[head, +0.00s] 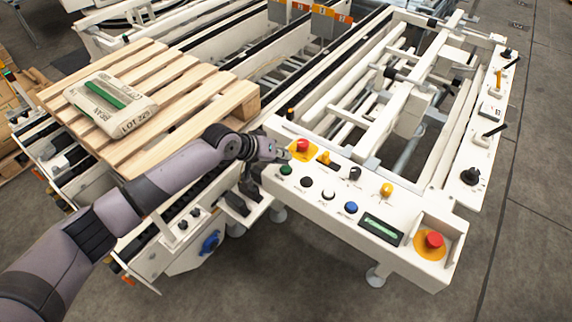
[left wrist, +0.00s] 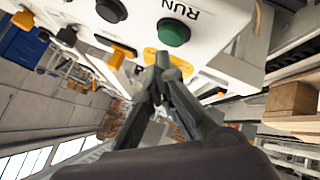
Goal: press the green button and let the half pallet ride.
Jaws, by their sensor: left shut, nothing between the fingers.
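The green button (head: 286,170) sits at the left end of the white control panel (head: 330,222). In the left wrist view the green button (left wrist: 174,32) is unobstructed, beside the word RUN. My left gripper (head: 254,180) is just left of the button at the panel's edge. In the left wrist view its fingertips (left wrist: 162,64) are together and empty, a short way below the button; I cannot tell the exact gap. The wooden half pallet (head: 190,95) rests on the conveyor at the left, with a bran sack (head: 112,103) lying on it. My right gripper is out of view.
Black, white and blue buttons, a yellow knob (head: 386,189), a small display (head: 382,229) and a red emergency stop (head: 434,240) share the panel. Another red button (head: 303,146) is close behind the green one. White machine rails extend behind. Floor at the right is clear.

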